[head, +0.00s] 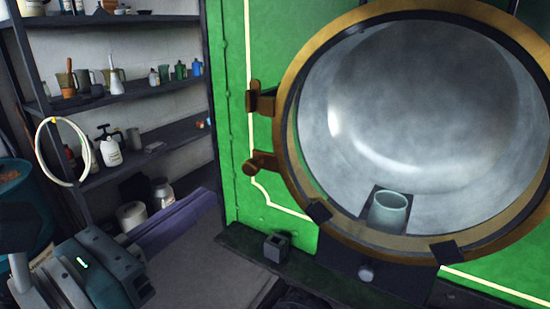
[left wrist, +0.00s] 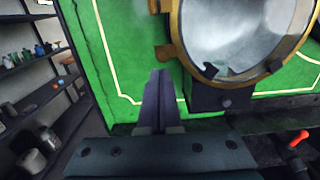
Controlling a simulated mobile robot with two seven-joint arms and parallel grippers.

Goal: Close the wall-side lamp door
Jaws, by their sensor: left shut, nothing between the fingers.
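The lamp (head: 420,110) is a large round silver bowl in a brass ring, set against a green panel; it also shows in the left wrist view (left wrist: 245,30). Brass hinge brackets (head: 262,98) stick out at its left side. A pale glass cup (head: 388,210) stands low inside the bowl. I cannot tell a separate door leaf from the ring. My left gripper (head: 210,197) reaches in from the lower left, left of the lamp and apart from it. In the left wrist view its dark fingers (left wrist: 160,75) are shut and empty, pointing at the green panel below the hinges. My right gripper is out of view.
Dark wall shelves (head: 150,92) with bottles and cans stand at the left. A pale hose coil (head: 42,152) hangs from them. A dark ledge (head: 250,250) with a small square socket (head: 277,247) runs below the green panel. A red-handled lever (left wrist: 299,137) is at the lower right.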

